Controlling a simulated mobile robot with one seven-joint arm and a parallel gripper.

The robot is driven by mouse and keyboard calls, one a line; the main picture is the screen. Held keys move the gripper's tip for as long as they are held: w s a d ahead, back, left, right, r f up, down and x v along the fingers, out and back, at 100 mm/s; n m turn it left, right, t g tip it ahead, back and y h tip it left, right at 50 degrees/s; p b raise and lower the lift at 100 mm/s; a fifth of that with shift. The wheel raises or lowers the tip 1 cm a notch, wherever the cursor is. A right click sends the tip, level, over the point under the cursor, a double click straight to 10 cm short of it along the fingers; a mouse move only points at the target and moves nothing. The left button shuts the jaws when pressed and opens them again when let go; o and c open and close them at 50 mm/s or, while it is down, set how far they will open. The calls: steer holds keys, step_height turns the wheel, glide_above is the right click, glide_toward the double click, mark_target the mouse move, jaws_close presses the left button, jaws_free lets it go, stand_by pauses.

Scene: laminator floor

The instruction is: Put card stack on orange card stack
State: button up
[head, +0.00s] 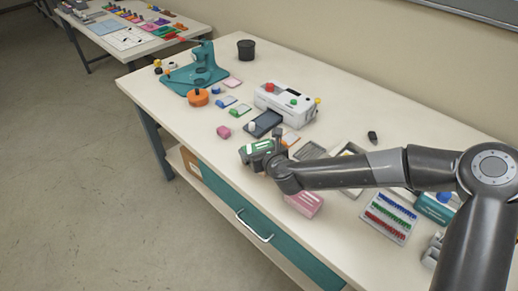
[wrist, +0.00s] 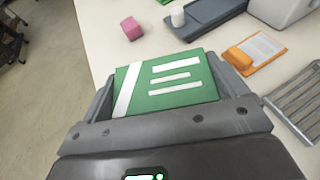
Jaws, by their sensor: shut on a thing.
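A green card stack with white bars (wrist: 168,84) is between the two fingers of my gripper (wrist: 166,92), which is shut on it. In the head view my gripper (head: 258,154) holds the green stack (head: 260,146) near the table's front edge; I cannot tell its exact height above the table. An orange card stack with a white face and an orange block at its left end (wrist: 262,48) lies on the table, to the right of and beyond my gripper in the wrist view. It is partly hidden behind my gripper in the head view (head: 291,138).
A white laminator (head: 286,103) with a dark tray (head: 263,123) stands behind. A pink block (head: 223,131) lies to the left, a pink box (head: 304,203) to the right near the front edge. A wire rack (wrist: 298,103) lies to the right. A teal press (head: 203,72) stands further left.

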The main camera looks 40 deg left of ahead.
steer(key=o, duration=0.8)
steer(key=shift+f, duration=0.1)
steer(key=shift+d+r, duration=0.1)
steer(key=shift+r, duration=0.1)
steer(key=v, duration=1.1)
steer(key=shift+s+d+r, duration=0.15)
steer(key=shift+s+d, duration=0.05)
steer(key=shift+d, duration=0.1)
